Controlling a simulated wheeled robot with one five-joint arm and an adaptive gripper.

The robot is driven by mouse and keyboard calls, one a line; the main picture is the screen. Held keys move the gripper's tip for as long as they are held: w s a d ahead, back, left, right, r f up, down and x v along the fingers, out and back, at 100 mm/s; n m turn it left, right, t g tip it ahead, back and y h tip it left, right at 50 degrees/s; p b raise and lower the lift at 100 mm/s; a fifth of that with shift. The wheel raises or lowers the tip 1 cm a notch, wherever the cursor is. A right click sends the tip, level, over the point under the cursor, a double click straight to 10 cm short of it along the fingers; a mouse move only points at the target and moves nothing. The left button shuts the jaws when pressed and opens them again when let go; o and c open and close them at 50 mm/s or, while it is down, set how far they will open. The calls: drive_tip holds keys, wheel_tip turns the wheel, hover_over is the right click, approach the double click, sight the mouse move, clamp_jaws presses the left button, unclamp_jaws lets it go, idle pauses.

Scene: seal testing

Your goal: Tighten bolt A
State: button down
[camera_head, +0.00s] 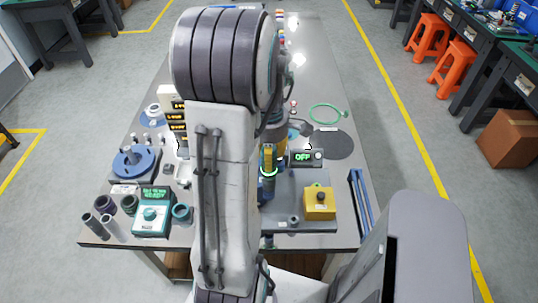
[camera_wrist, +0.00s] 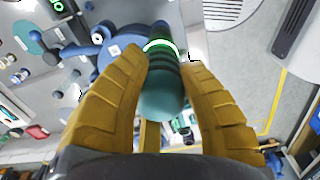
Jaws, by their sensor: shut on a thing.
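My gripper (camera_wrist: 168,62) is shut on a dark teal, rounded tool handle (camera_wrist: 162,92) with a glowing green ring, between its two ochre fingers. In the head view the green-ringed tool (camera_head: 268,173) hangs upright over the grey plate, just right of my arm. My arm hides part of the gripper there. A blue round flange (camera_head: 135,163) with small upright pieces on it sits at the left of the bench. I cannot tell which bolt is bolt A, and the tool's lower end is not clear.
A teal box with a display (camera_head: 153,212), a yellow button box (camera_head: 320,203) and a black display reading OFF (camera_head: 306,157) stand on the bench. Blue bars (camera_head: 361,203) lie near the right edge. A dark disc (camera_head: 333,144) and green ring (camera_head: 326,114) lie farther back.

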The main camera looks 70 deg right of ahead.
drive_tip(key=shift+r, duration=0.15)
idle(0.5)
drive_tip(key=shift+r+p, duration=2)
drive_tip(key=shift+r, duration=0.45)
